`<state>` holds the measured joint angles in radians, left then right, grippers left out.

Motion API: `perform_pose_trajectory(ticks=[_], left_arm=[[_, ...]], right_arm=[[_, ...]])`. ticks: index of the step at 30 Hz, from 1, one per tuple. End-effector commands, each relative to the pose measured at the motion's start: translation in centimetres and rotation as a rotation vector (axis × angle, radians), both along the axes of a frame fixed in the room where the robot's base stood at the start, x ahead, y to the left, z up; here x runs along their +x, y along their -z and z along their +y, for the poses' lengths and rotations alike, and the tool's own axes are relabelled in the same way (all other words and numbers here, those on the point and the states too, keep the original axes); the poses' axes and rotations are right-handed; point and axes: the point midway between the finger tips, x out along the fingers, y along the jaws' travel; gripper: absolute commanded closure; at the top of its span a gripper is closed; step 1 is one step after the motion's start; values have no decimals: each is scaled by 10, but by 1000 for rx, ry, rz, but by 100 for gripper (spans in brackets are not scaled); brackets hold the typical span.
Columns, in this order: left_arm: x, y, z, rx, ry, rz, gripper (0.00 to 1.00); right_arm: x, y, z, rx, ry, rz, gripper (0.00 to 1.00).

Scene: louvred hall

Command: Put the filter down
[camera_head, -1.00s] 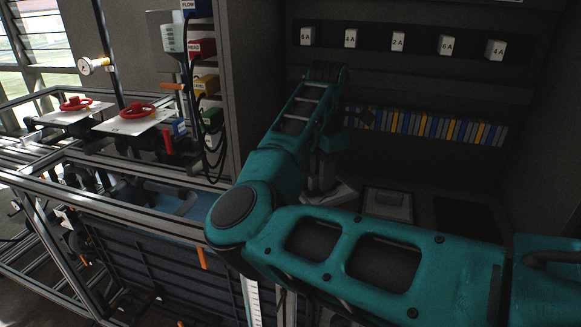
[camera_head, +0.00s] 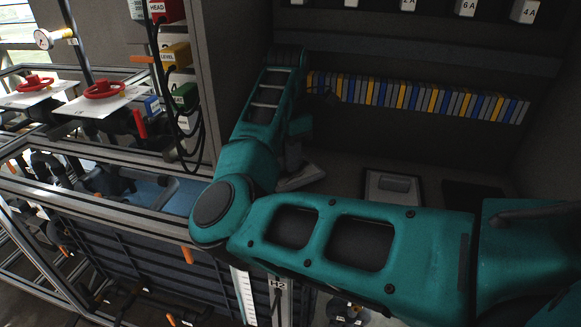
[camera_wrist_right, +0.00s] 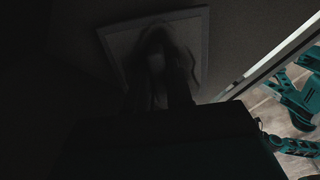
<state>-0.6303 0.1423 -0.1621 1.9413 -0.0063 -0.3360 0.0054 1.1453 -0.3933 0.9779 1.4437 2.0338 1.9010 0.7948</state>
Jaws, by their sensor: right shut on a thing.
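My right gripper (camera_head: 292,160) points down at the left inside the dark cabinet, mostly in shadow behind my teal arm. It is shut on a light grey, flat thing (camera_head: 302,179), which I take to be the filter; only a slim part of it shows. In the right wrist view, the fingers (camera_wrist_right: 158,50) are dark and close together in front of a square panel with a pale rim (camera_wrist_right: 205,35). The shadow hides where they grip and whether the panel touches the surface. My left gripper is out of view.
A pale-rimmed square tray (camera_head: 393,188) lies on the cabinet floor to the right, with a dark square (camera_head: 472,195) beside it. A row of blue, grey and yellow spines (camera_head: 420,97) runs along the back. A metal frame (camera_head: 110,208) and hanging cables (camera_head: 190,140) stand left.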

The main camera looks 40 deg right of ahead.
Motion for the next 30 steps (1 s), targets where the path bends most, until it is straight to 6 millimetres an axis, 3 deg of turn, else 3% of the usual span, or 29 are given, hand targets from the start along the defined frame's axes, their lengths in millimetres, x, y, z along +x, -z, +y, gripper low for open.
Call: perform_pose_trajectory(ticks=[1, 2, 17, 18, 25, 30], left_arm=[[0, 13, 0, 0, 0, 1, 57], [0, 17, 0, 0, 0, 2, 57], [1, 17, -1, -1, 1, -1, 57], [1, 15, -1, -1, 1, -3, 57], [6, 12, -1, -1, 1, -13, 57], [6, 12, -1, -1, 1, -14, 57]], right_arm=[[0, 17, 2, -1, 0, 3, 100], [0, 22, 3, -1, 0, 2, 100], [2, 26, 6, 0, 3, -1, 100], [2, 25, 6, 0, 3, -1, 76], [2, 25, 6, 0, 3, 1, 54], [2, 25, 6, 0, 3, 1, 54]])
